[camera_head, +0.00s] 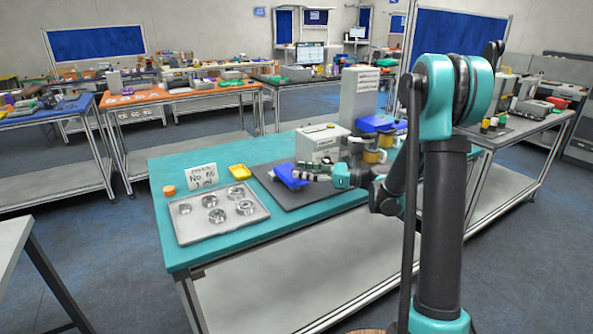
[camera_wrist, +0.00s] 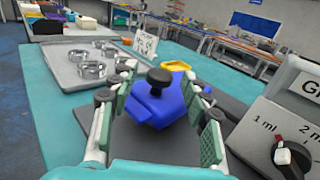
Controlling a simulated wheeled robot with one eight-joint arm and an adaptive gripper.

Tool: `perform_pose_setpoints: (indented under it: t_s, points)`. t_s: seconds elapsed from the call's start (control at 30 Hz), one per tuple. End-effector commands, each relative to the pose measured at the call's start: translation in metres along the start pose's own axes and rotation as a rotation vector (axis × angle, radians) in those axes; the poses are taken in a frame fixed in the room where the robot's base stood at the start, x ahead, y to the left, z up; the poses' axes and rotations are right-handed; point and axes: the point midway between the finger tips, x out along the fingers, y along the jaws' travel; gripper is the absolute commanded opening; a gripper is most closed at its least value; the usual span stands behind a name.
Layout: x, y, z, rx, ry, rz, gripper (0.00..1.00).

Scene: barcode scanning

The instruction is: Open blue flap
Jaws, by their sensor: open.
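The blue flap (camera_wrist: 170,109) is a blue angular piece with a black round knob on top. It shows in the middle of the wrist view, above the dark mat. In the head view the blue piece (camera_head: 287,177) is at the front of the small white box. My gripper (camera_wrist: 160,108) is open, with its green-padded fingers to the left and right of the blue piece. I cannot tell whether the pads touch it. In the head view my gripper (camera_head: 318,177) is just right of the blue piece and partly covers it.
A white box with a dial (camera_wrist: 291,122) stands close on the right. A metal tray with several rings (camera_head: 212,232) is at the left of the teal table (camera_head: 180,259). A yellow dish (camera_head: 239,171) and a sign (camera_head: 202,177) stand behind the tray.

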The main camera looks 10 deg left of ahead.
Motion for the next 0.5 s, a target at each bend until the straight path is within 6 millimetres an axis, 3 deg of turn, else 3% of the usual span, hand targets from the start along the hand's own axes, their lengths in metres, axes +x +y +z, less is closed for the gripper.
perform_pose_setpoints:
  t_s: [0.2,0.5]
  points:
    - [0.022,0.000,0.000,0.000,0.000,0.000,0.47]
    - [0.026,0.000,0.000,0.000,0.000,-0.001,0.47]
